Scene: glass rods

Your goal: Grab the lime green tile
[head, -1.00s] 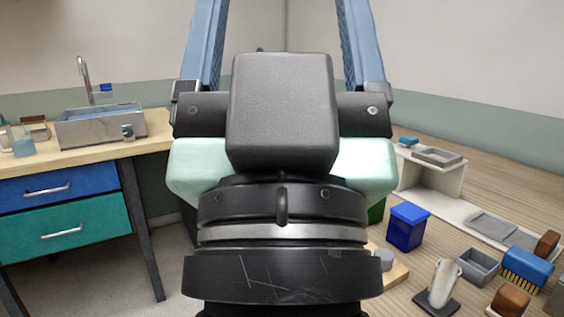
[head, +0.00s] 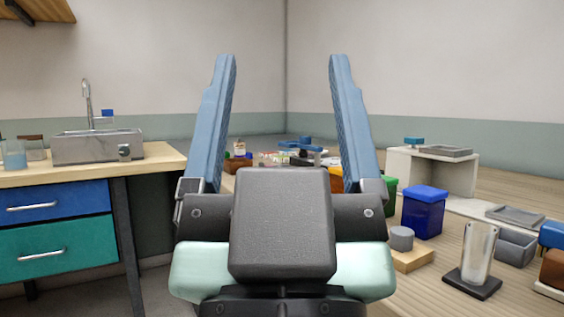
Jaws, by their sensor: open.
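My gripper (head: 282,62) is open and empty, with its two blue fingers pointing up in the head view and a wide gap between them. I cannot make out a lime green tile for certain. A cluster of small coloured pieces (head: 285,157) shows between the fingers, far back on the wooden surface. The pieces are too small to tell apart, and my gripper's body hides what lies below them.
A blue bin (head: 424,214), a grey cylinder on a wooden block (head: 402,239) and a clear vessel on a dark base (head: 479,252) stand at right. A white shelf (head: 445,176) is behind them. A steel sink (head: 97,147) sits on the left counter.

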